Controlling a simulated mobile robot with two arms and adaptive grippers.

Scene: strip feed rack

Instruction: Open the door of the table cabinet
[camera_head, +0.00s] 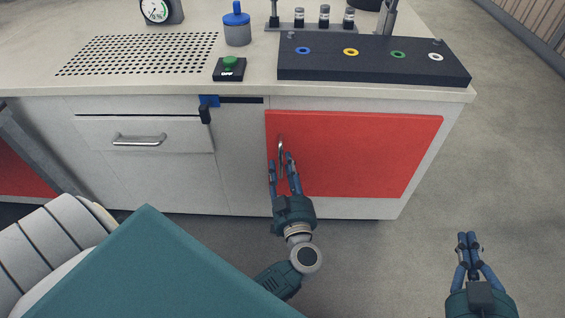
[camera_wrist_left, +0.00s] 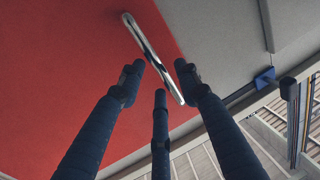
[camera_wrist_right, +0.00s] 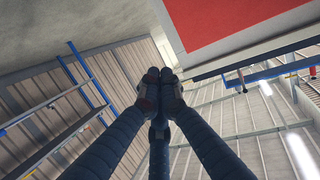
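The red cabinet door (camera_head: 350,150) is closed, flush in the front of the white table cabinet. Its upright metal bar handle (camera_head: 281,150) is near the door's left edge. My left gripper (camera_head: 282,163) is at the handle. In the left wrist view its fingers (camera_wrist_left: 158,80) are spread, with the handle (camera_wrist_left: 152,58) just beyond and between the tips; I cannot tell if they touch it. The red door (camera_wrist_left: 70,70) fills the left of that view. My right gripper (camera_head: 469,240) hangs to the right, clear of the cabinet; in the right wrist view its fingertips (camera_wrist_right: 160,82) are together and empty.
A white drawer (camera_head: 140,135) with a bar handle is left of the door, and a black latch-like part (camera_head: 205,114) is between them. A dark board with colored rings (camera_head: 370,62) lies on the tabletop (camera_head: 255,75). The floor (camera_head: 500,150) right of the cabinet is clear.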

